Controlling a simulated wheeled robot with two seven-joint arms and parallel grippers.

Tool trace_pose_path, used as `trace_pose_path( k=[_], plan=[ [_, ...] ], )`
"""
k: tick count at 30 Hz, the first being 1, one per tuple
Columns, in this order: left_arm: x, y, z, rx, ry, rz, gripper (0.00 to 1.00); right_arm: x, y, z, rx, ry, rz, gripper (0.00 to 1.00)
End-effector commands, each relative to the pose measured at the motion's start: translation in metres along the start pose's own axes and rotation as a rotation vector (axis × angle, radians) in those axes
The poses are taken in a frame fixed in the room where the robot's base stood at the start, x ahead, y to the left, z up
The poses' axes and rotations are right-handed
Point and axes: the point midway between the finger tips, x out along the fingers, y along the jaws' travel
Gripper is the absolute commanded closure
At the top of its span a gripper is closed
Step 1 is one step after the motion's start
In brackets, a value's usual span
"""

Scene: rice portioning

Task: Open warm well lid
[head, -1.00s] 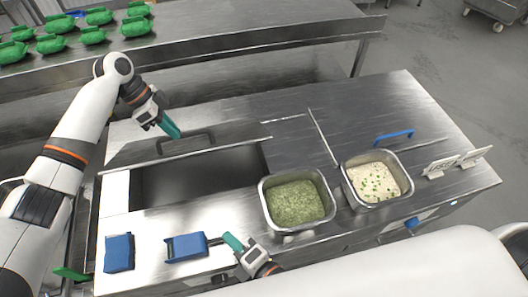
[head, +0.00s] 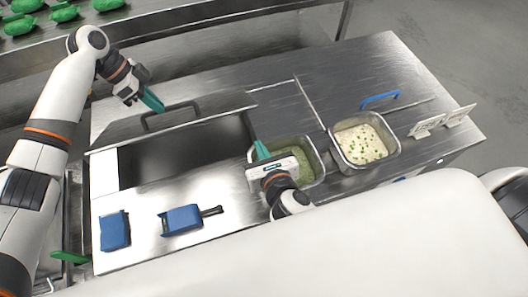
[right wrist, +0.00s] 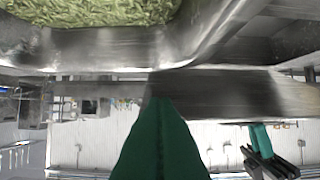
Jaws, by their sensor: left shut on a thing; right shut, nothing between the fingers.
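The warm well (head: 185,150) shows as a dark rectangular opening in the steel counter. Its steel lid (head: 222,105) stands along the opening's back edge, with a dark bar handle (head: 172,122) on it. My left gripper (head: 154,102) is shut on the lid handle near its left end; the exact contact is small in view.
A second pan with pale rice (head: 365,143) stands to the right, near a blue handle (head: 380,98) and small white cards (head: 440,120). A blue tool with a dark handle (head: 182,219) and a blue block (head: 115,230) lie in front. Green items (head: 20,25) sit on the back bench.

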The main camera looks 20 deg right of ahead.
Motion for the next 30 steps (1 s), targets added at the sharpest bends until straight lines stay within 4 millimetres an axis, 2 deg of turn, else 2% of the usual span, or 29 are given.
trace_pose_path(
  k=[3, 8, 12, 16, 30],
  plan=[
    [0.003, 0.005, -0.005, -0.010, 0.005, 0.018, 1.00, 0.029, 0.000, 0.000, 0.002, 0.003, 0.001, 1.00],
    [0.003, 0.005, -0.005, -0.010, 0.005, 0.019, 1.00, 0.061, 0.000, 0.000, 0.003, 0.001, 0.000, 1.00],
    [0.003, 0.005, -0.005, -0.010, 0.005, 0.019, 1.00, 0.065, -0.001, -0.023, 0.005, 0.005, -0.002, 1.00],
    [0.003, 0.005, -0.005, -0.010, 0.005, 0.019, 1.00, 0.068, -0.001, -0.034, 0.004, 0.003, -0.002, 1.00],
    [0.003, 0.005, -0.005, -0.010, 0.005, 0.019, 1.00, 0.069, 0.000, -0.040, 0.003, 0.002, -0.003, 1.00]
  ],
)
